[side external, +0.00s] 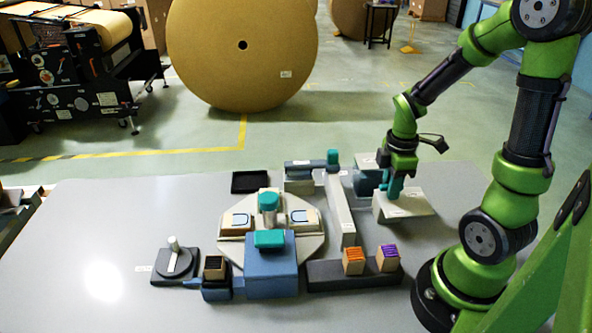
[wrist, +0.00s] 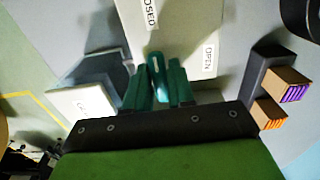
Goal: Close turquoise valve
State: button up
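The turquoise valve handle (wrist: 156,72) stands between the two teal fingers of my gripper (wrist: 158,92) in the wrist view. The fingers are close on both sides of it; I cannot tell whether they press on it. Its white plate (wrist: 185,25) carries a CLOSED label near the top and an OPEN label at the right. In the side view my gripper (side external: 391,187) points down at the pale valve stand (side external: 410,208). There the fingers and the handle merge, and its angle is hard to read.
A second white plate (wrist: 82,107) lies left of the fingers in the wrist view. A dark rack (side external: 330,277) holds orange-topped and purple-topped blocks. A grey bar (side external: 340,210), a blue fixture (side external: 270,270) and a dial (side external: 176,262) stand farther left. The table's left part is clear.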

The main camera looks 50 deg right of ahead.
jog(key=o, duration=0.3)
notch_tip(320, 180, up, 17)
jog(key=shift+f, duration=0.1)
dwell(0.5)
